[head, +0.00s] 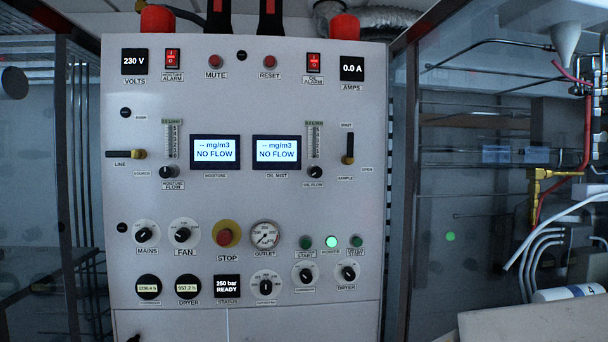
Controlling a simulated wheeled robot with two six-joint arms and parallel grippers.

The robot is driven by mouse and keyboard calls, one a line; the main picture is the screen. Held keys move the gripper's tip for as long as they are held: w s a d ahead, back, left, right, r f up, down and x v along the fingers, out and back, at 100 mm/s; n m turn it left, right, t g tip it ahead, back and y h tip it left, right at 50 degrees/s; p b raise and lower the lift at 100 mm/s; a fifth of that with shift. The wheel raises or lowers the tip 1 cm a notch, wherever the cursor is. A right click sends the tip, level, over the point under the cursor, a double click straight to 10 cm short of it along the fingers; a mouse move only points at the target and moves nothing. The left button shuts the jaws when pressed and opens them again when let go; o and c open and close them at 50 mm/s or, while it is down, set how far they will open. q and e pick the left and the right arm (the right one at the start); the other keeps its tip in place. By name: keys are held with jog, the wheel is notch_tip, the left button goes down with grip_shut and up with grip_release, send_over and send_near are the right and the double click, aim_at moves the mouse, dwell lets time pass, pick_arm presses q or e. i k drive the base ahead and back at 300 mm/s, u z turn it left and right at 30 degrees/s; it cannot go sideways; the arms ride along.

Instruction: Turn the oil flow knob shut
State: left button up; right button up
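The oil flow knob (316,171) is a small round black knob with a pale mark on the upright grey panel (350,220). It sits right of centre, below a vertical scaled flow tube (314,140) and above its label. Its exact setting is too small to read. The oil mist display (277,151) to its left reads "-- mg/m3 NO FLOW". A similar moisture flow knob (170,172) is on the left half of the panel. Neither of my grippers shows in the head view, and nothing touches the oil flow knob.
A sample lever (348,148) with a brass fitting is close right of the oil flow knob. Selector knobs, a red stop button (226,237) and an outlet gauge (265,235) fill the lower panel. Pipes and a red hose (586,130) are at the right. The panel front is unobstructed.

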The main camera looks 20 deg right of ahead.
aim_at(317, 172)
jog(key=u, duration=0.05)
jog(key=k, duration=0.5)
jog(key=z, duration=0.85)
jog(key=i, duration=0.15)
jog(key=u, duration=0.2)
